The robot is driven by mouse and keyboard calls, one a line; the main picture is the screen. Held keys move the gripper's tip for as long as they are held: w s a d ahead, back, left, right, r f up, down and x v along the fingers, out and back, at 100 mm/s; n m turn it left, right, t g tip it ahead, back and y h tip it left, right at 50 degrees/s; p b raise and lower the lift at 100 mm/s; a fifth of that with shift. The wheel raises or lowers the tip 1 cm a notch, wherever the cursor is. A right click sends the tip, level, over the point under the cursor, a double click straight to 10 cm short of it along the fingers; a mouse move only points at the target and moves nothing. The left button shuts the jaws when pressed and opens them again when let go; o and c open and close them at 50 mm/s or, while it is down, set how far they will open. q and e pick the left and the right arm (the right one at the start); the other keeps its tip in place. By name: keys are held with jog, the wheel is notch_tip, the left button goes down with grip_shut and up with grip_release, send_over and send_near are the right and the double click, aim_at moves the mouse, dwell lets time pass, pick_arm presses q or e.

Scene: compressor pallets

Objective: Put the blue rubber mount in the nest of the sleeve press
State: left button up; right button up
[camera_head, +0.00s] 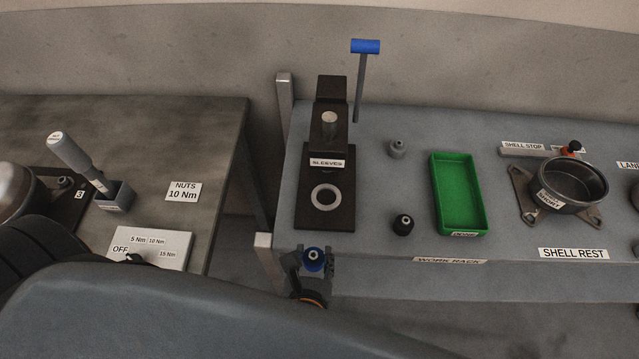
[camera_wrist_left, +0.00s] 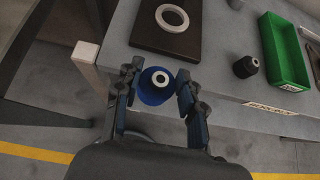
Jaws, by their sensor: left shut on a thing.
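The blue rubber mount (camera_head: 314,259) is held in my left gripper (camera_head: 314,268), just off the front edge of the work rack. In the left wrist view the mount (camera_wrist_left: 156,84) sits upright between the two fingers of the gripper (camera_wrist_left: 157,92), its pale top ring facing the camera. The sleeve press (camera_head: 328,140) stands on the rack behind it, with a dark base, a SLEEVES label and a blue-handled lever (camera_head: 366,47). Its nest, a pale ring (camera_head: 326,197) on the base, is empty; it also shows in the left wrist view (camera_wrist_left: 172,18). My right gripper is not in view.
A black mount (camera_head: 403,225) and a grey mount (camera_head: 397,148) stand right of the press. A green tray (camera_head: 437,200) and a shell (camera_head: 572,184) are further right. A rack post (camera_head: 264,242) stands left of my gripper. A separate table (camera_head: 222,150) is at left.

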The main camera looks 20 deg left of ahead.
pick_arm(q)
jog(key=shift+s+d+r, duration=0.25)
jog(key=shift+d+r, duration=0.1)
jog(key=shift+d, duration=0.4)
jog(key=shift+w+d+r, duration=0.15)
jog(key=shift+w+d, duration=0.05)
jog(key=shift+w, duration=0.05)
jog(key=w+a+p, duration=0.1)
jog(key=w, duration=0.4)
jog(key=w+a+p, duration=0.2)
jog(key=w, duration=0.4)
jog(key=w+a+p, duration=0.1)
jog(key=w, duration=0.4)
jog(key=shift+w+a+p, duration=0.2)
jog(key=shift+a+p, duration=0.15)
jog(key=shift+w+a+f, duration=0.1)
jog(key=shift+w+f, duration=0.1)
notch_tip(320, 180, down, 3)
jog(key=shift+s, duration=0.1)
jog(key=shift+f, duration=0.15)
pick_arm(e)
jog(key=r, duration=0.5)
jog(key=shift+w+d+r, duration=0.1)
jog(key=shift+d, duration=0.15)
pick_arm(q)
jog(key=o, duration=1.2)
jog(key=shift+f, duration=0.1)
jog(key=shift+c, duration=0.2)
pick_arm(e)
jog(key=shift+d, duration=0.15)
